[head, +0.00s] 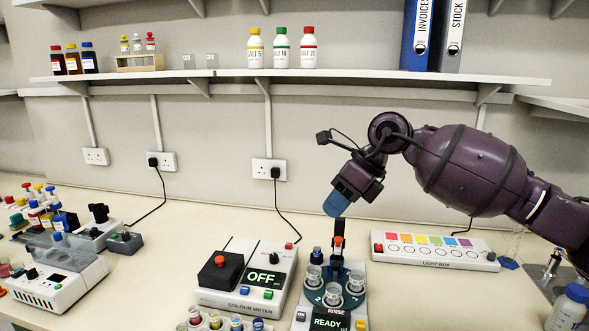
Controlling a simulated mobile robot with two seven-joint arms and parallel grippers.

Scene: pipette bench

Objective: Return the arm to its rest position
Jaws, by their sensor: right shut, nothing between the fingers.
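My right arm (470,170), dark purple, reaches in from the right edge. Its gripper (336,207), with blue fingertips, is shut and empty. In the picture it hangs just above the rinse station (330,300), which shows "RINSE" and "READY" and carries several clear cups. A dark upright post with a red-orange top (338,241) stands at the station, just below the fingertips in the picture; I cannot tell the exact gap. My left gripper is not in view.
The colour meter (238,296), reading "OFF", stands left of the rinse station. The light box (435,250) lies behind, under my forearm. The wall shelf (300,76) holds bottles and binders. Bare bench lies at the left middle.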

